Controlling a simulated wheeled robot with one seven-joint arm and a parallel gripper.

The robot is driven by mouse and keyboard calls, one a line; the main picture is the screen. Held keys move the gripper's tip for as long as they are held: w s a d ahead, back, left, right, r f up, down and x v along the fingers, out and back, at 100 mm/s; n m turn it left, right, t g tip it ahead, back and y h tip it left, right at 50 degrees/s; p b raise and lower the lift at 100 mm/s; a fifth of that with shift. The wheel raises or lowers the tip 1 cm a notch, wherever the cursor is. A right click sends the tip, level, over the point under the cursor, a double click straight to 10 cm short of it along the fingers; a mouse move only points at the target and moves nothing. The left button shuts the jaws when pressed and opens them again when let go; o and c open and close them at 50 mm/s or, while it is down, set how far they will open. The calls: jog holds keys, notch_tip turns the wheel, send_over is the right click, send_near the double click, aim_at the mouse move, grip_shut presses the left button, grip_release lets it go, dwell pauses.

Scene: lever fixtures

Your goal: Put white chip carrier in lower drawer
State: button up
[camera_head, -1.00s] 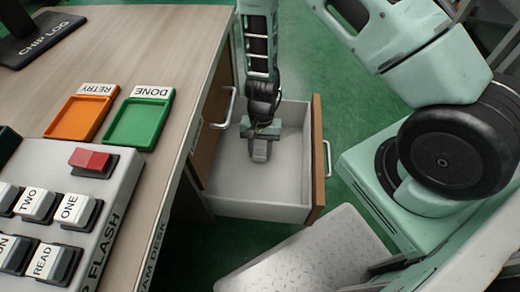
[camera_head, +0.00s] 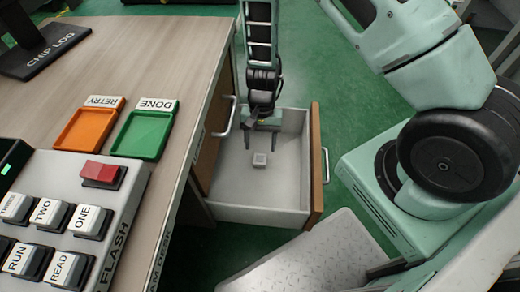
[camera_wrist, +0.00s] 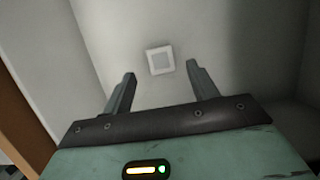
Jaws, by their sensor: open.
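The white chip carrier (camera_head: 259,160) lies on the floor of the open lower drawer (camera_head: 235,210). It is a small pale square, and it also shows in the wrist view (camera_wrist: 160,60) just beyond my fingertips. My gripper (camera_head: 263,140) is open and empty above the drawer floor, behind the carrier in the head view. In the wrist view my two fingers (camera_wrist: 160,75) are spread wide, and the carrier is apart from both. The drawer is pulled out from the desk, and nothing else shows inside it.
The desk (camera_head: 190,60) holds a green DONE tray (camera_head: 145,134), an orange RETRY tray (camera_head: 86,129) and a button panel (camera_head: 65,215). The drawer front (camera_head: 317,155) with its handle faces right. A grey textured plate (camera_head: 315,255) lies close in front.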

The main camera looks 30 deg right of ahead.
jog(key=p+v, duration=0.1)
jog(key=v, duration=0.5)
jog(key=shift+r, duration=0.2)
jog(key=shift+w, duration=0.1)
jog(key=s+d+r+n+t+h, duration=0.1)
jog(key=s+d+r+n+t, duration=0.15)
jog(key=r, duration=0.55)
jog(key=s+d+r+n+t, duration=0.1)
jog(key=d+r+n, duration=0.15)
jog(key=r, duration=0.55)
jog(key=s+d+r+n+t+h, duration=0.1)
jog(key=d+r+n+t, duration=0.15)
jog(key=r, duration=0.55)
jog(key=s+a+r+n+g, duration=0.15)
jog(key=s+a+n, duration=0.25)
jog(key=s+a, duration=0.4)
jog(key=s+a+n+g, duration=0.25)
jog(key=s+a, duration=0.25)
jog(key=a, duration=0.5)
notch_tip(320, 180, up, 23)
jog(key=p, duration=2.3)
jog(key=shift+s+r+n+t+y, duration=0.2)
jog(key=shift+s+n+t+y, duration=0.1)
jog(key=shift+n+t, duration=0.1)
jog(key=shift+a, duration=0.1)
